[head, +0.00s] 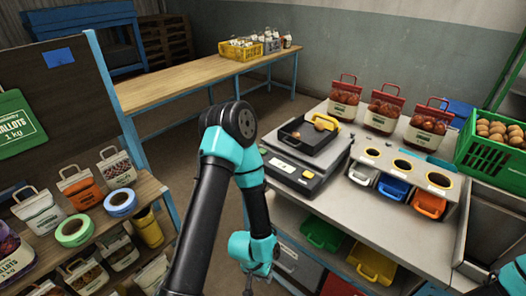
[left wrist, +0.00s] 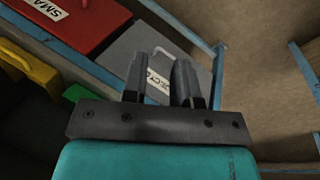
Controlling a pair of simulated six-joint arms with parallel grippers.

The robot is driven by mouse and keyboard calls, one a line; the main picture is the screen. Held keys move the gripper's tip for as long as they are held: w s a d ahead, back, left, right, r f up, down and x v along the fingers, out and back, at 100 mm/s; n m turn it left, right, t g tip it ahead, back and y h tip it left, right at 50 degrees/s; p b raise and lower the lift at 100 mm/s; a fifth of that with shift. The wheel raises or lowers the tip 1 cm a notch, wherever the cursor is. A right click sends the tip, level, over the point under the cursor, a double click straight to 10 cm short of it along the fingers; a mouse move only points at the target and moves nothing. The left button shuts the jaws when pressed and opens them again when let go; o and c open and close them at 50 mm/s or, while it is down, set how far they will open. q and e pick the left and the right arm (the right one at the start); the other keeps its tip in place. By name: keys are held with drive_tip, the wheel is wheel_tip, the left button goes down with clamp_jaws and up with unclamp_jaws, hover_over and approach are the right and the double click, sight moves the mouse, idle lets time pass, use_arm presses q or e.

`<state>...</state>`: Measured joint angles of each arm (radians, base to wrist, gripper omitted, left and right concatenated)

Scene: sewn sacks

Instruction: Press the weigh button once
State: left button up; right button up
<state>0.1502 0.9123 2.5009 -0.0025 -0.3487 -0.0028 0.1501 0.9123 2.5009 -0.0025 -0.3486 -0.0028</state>
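The weighing scale (head: 330,160) stands on the grey counter, with a black tray (head: 300,140) on top. The tray holds a round brown item and a yellow-handled part. My left gripper (head: 250,284) hangs low in front of the counter, below and apart from the scale. In the left wrist view its two fingers (left wrist: 160,82) stand apart with nothing between them. My right gripper is out of view; only part of that arm shows at bottom right.
Several bags with red handles (head: 383,108) stand behind three round counter openings (head: 402,165). A green crate (head: 492,142) is at right. Coloured bins (head: 372,262) sit under the counter. A shelf with tape rolls (head: 75,230) and bags is at left.

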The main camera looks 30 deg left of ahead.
use_arm(q)
clamp_jaws()
idle(1.3)
